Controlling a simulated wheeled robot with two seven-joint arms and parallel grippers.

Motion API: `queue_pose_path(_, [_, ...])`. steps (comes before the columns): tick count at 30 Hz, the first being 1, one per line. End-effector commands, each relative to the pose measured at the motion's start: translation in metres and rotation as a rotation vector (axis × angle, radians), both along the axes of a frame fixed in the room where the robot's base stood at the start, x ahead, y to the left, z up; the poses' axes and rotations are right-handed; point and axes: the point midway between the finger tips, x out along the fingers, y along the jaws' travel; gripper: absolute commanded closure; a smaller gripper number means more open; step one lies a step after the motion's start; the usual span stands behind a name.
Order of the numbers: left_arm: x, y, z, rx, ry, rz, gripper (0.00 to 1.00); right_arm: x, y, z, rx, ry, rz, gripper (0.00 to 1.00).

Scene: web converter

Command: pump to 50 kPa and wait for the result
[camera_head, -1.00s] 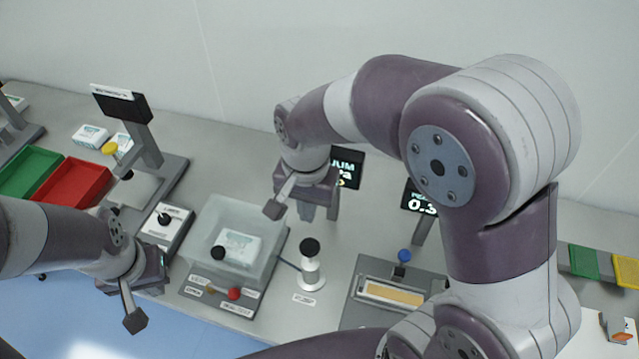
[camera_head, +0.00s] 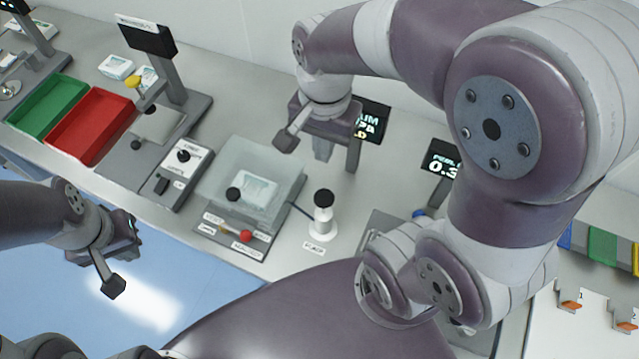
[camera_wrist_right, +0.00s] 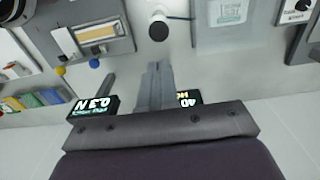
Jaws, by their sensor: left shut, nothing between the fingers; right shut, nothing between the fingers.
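The pump (camera_head: 321,222) is a white cylinder with a black knob, upright on the bench; it also shows in the right wrist view (camera_wrist_right: 158,27). A thin hose links it to a clear chamber (camera_head: 222,178) with a white packet (camera_head: 257,190) inside. The vacuum display (camera_head: 372,120) is partly covered by my right gripper (camera_head: 323,150), so its reading cannot be read fully. That gripper is shut and empty, behind and apart from the pump; its fingers (camera_wrist_right: 155,70) point towards it in the wrist view. My left gripper (camera_head: 133,226) is shut and empty over the blue floor.
A red knob (camera_head: 246,236) and labels sit on the chamber's front. A peel display (camera_head: 440,158) reading 0.3 stands right of the pump. A red tray (camera_head: 92,128) and green tray (camera_head: 47,105) lie left. My right arm covers much of the right side.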

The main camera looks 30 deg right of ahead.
Motion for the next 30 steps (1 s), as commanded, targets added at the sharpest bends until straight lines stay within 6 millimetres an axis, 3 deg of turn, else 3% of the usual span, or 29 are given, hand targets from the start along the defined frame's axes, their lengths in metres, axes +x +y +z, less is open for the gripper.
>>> queue_pose_path(5, [0.0,0.0,0.003,0.0,0.0,0.0,1.0,-0.001,0.0,-0.017,0.0,0.005,0.0,1.0])
queue_pose_path(15, [0.0,0.0,0.011,0.0,0.0,0.0,1.0,-0.001,0.0,-0.091,0.0,0.006,0.001,1.0])
queue_pose_path(21, [0.0,0.0,0.016,0.0,0.0,0.0,1.0,-0.001,0.0,-0.124,0.0,0.004,0.001,1.0])
queue_pose_path(30, [0.0,0.0,0.017,0.0,0.0,0.0,1.0,0.0,0.0,-0.14,0.001,-0.001,0.001,1.0])
